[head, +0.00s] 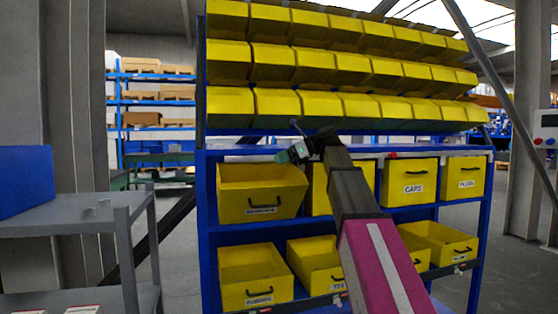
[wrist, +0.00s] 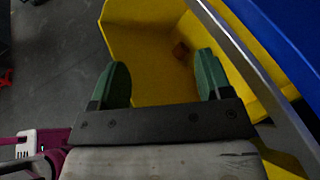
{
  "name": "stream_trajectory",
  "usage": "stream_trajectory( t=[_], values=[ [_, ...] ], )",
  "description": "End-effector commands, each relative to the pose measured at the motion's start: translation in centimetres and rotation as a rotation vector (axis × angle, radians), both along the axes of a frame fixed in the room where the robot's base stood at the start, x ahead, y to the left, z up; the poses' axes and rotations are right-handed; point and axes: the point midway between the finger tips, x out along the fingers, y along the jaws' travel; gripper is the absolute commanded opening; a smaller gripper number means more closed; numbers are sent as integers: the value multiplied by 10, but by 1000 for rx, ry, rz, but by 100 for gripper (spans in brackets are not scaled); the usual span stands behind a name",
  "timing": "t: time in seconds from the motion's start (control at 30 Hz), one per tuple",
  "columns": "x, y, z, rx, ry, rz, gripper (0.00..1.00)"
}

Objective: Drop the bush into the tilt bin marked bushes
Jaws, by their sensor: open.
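My gripper (head: 292,153) is above the opening of the upper left yellow tilt bin (head: 262,190), which is tipped forward. The label on this bin is too blurred to read surely. In the wrist view the two green fingers of my gripper (wrist: 161,76) are spread apart with nothing between them. Beyond them is the yellow inside of the bin (wrist: 150,50). A small brown piece (wrist: 181,50) lies in it, apart from the fingers; it may be the bush, but its shape is unclear.
The blue rack (head: 210,235) holds more yellow bins: one marked CAPS (head: 410,180) and another (head: 462,180) to the right, and open bins below, such as the lower left one (head: 250,270). Rows of yellow bins hang above. A grey shelf cart (head: 75,215) stands at left.

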Motion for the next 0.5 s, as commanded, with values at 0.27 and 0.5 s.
stream_trajectory(
  t=[0.27, 0.5],
  values=[
    [-4, -48, 20, 1, -1, -3, 72],
    [-9, -78, 33, 1, -1, -1, 72]
  ],
)
